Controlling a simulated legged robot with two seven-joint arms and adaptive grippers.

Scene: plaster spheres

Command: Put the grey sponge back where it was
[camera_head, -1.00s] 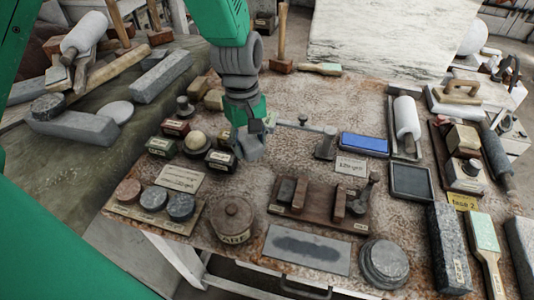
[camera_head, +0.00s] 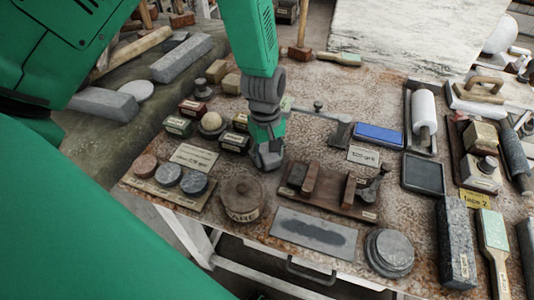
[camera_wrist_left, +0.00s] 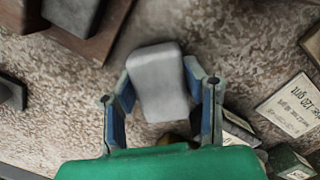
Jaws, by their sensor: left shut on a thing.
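My left gripper (camera_head: 267,160) is shut on the grey sponge (camera_wrist_left: 158,82), a pale grey block with rounded corners. In the wrist view its blue-padded fingers stand on both sides of the sponge. In the head view the gripper is over the middle of the table, just behind the left end of a wooden rack (camera_head: 337,205), and largely hides the sponge. I cannot tell its height above the table. The rack also shows at the upper left of the wrist view (camera_wrist_left: 104,45). My right gripper is not in view.
A lidded round jar (camera_head: 242,198) stands in front of the gripper. Small green boxes (camera_head: 234,142) and a grit card (camera_head: 194,157) lie to its left. A blue block (camera_head: 380,136) and a dark tray (camera_head: 423,174) are to the right. Bare tabletop lies behind the rack.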

